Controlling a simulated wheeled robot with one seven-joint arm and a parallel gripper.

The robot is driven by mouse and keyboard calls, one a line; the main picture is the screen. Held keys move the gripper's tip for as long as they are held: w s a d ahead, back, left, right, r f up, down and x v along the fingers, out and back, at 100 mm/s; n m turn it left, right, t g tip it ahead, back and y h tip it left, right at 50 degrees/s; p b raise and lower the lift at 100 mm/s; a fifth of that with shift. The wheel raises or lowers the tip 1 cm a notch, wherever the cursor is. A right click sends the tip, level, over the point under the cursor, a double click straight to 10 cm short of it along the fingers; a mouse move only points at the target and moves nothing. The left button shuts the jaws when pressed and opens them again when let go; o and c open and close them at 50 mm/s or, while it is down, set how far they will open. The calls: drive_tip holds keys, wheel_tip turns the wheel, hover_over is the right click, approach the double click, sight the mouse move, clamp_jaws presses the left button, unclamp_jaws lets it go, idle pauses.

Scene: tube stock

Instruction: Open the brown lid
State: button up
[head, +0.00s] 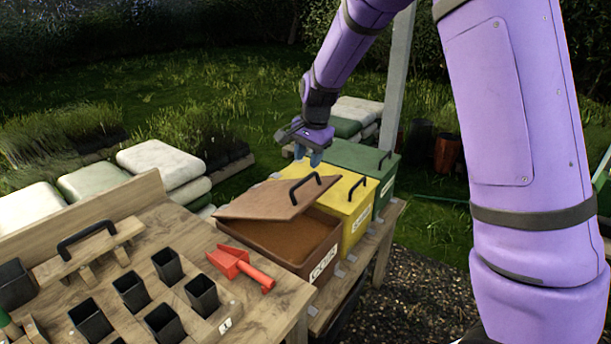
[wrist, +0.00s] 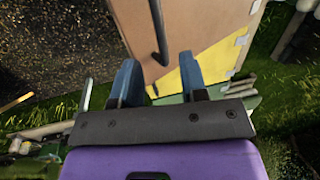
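The brown lid (head: 265,200) sits tilted over the brown bin (head: 290,262), partly open. Brown contents show in the gap in front of it. A black bar handle (head: 305,188) stands on the lid's upper face. My gripper (head: 308,156) is just above and behind the handle, its blue fingers pointing down. In the wrist view, my gripper (wrist: 157,66) has its two fingers spread with nothing held between them. The lid (wrist: 200,25) fills the top there, and its handle (wrist: 158,35) lies ahead of the fingertips.
A yellow bin (head: 357,225) and a green bin (head: 365,165), both closed with black handles, stand behind the brown one. A red scoop (head: 240,268) and several black pots lie on the wooden bench (head: 190,240) at left. Pale sacks (head: 163,163) lie behind the bench.

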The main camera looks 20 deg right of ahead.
sight(304, 179)
drive_tip(key=f, duration=0.6)
drive_tip(key=shift+w+a+f, duration=0.2)
drive_tip(key=shift+w+a, duration=0.15)
drive_tip(key=shift+w, duration=0.05)
clamp_jaws()
